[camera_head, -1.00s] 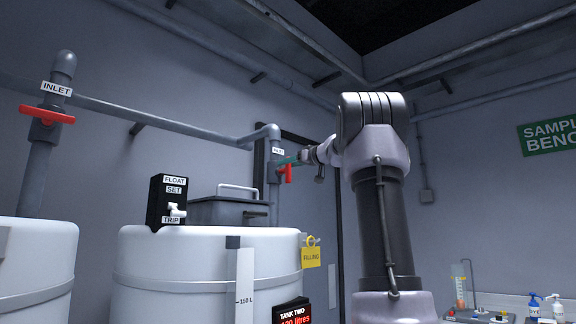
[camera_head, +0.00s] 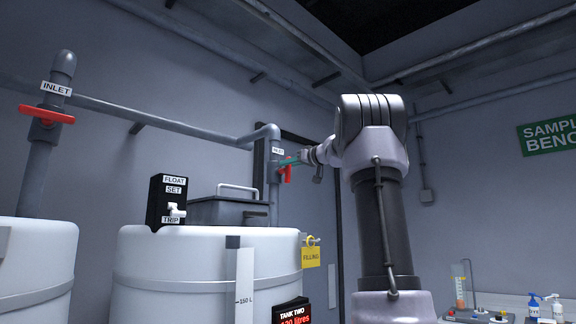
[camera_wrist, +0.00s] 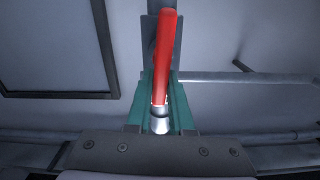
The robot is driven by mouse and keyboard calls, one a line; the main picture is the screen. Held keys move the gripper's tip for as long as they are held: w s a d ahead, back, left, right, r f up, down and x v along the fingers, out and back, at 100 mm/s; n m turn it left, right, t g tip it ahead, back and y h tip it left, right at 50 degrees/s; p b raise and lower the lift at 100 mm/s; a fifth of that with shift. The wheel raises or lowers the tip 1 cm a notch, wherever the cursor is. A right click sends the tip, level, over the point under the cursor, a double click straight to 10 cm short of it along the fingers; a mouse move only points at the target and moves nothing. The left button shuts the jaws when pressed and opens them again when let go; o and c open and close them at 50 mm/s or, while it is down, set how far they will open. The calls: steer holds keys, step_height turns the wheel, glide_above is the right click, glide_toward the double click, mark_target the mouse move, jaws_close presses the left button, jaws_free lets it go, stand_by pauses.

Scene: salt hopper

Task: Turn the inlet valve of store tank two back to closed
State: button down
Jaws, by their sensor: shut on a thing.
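Tank two (camera_head: 190,270) is the white tank in the middle of the head view. Its inlet pipe (camera_head: 273,207) rises behind it and carries a small INLET label (camera_head: 278,151). The red valve handle (camera_head: 286,174) is on this pipe. My gripper (camera_head: 287,161), with green fingers, is at the handle. In the wrist view the red handle (camera_wrist: 164,65) stands between the two green fingers (camera_wrist: 160,105), which are shut on it near its grey hub (camera_wrist: 159,121). The handle's exact angle to the pipe is hard to tell.
Another white tank (camera_head: 35,270) at left has its own red inlet handle (camera_head: 46,114), lying crosswise to its pipe. A black float switch box (camera_head: 166,200) and a grey box (camera_head: 228,211) are on tank two. A yellow FILLING tag (camera_head: 311,257) hangs at its right edge.

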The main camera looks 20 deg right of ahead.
steer(key=shift+w+d+f+m, duration=0.15)
steer(key=shift+d+f+m, duration=0.25)
steer(key=shift+m, duration=2.3)
steer(key=shift+w+d+f+m, duration=0.1)
steer(key=shift+d+f+m, duration=0.3)
steer(key=shift+m, duration=2.3)
steer(key=shift+w+d+f+m, duration=0.15)
steer(key=shift+d+f+m, duration=0.25)
steer(key=shift+m, duration=2.3)
steer(key=shift+f, duration=0.1)
steer(key=c, duration=0.8)
jaws_free()
steer(key=v, duration=1)
steer(key=shift+s, duration=0.4)
